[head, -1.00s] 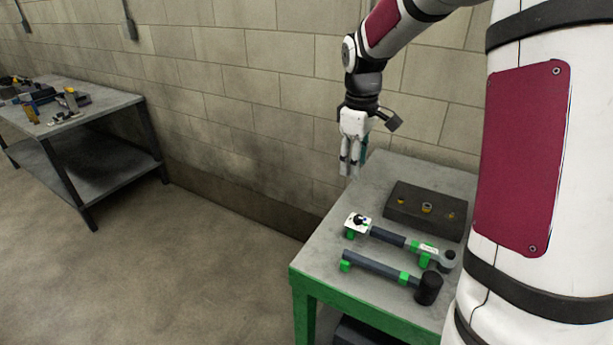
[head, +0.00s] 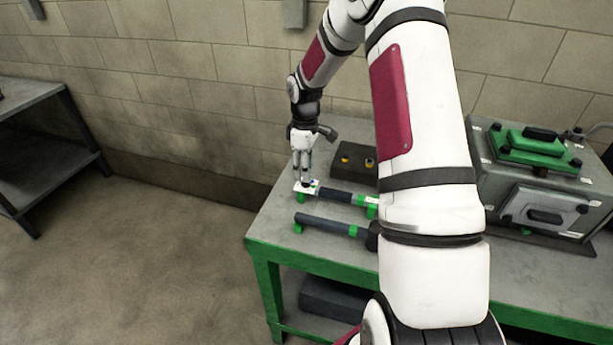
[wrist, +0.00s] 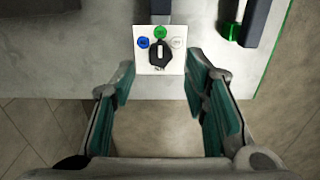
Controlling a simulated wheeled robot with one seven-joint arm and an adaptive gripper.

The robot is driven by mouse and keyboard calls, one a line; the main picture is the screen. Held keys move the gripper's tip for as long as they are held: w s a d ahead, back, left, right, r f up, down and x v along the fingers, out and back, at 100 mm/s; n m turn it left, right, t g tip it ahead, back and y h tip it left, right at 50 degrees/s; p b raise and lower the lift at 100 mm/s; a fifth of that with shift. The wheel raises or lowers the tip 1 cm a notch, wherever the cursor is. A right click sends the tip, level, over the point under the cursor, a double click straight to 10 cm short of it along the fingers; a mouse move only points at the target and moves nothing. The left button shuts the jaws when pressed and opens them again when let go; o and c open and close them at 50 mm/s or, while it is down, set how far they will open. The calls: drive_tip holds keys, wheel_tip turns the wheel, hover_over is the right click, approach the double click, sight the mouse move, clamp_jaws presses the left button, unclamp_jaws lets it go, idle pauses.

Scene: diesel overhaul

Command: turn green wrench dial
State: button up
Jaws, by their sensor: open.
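The wrench dial is a black knob (wrist: 160,52) on a white square plate (wrist: 140,66) at the end of the torque wrench (head: 335,195). Round blue (wrist: 143,43), green (wrist: 160,33) and pale (wrist: 178,43) marks surround the knob. The knob's pale line points up towards the green mark in the wrist view. My gripper (wrist: 160,76) is open and empty, its teal-padded fingers left and right of the plate's lower part. In the head view my gripper (head: 303,177) points down just over the plate (head: 301,189). Whether the fingers touch anything cannot be told.
A dark-handled mallet (head: 330,225) lies in front of the wrench. A dark block (head: 345,158) with brass-coloured pieces sits behind. A grey machine housing (head: 555,200) with green clamp stands right. The green-edged bench (head: 262,235) has bare top at its left end.

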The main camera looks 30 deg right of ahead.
drive_tip(key=shift+f, duration=1.9)
drive_tip(key=shift+c, duration=0.5)
clamp_jaws()
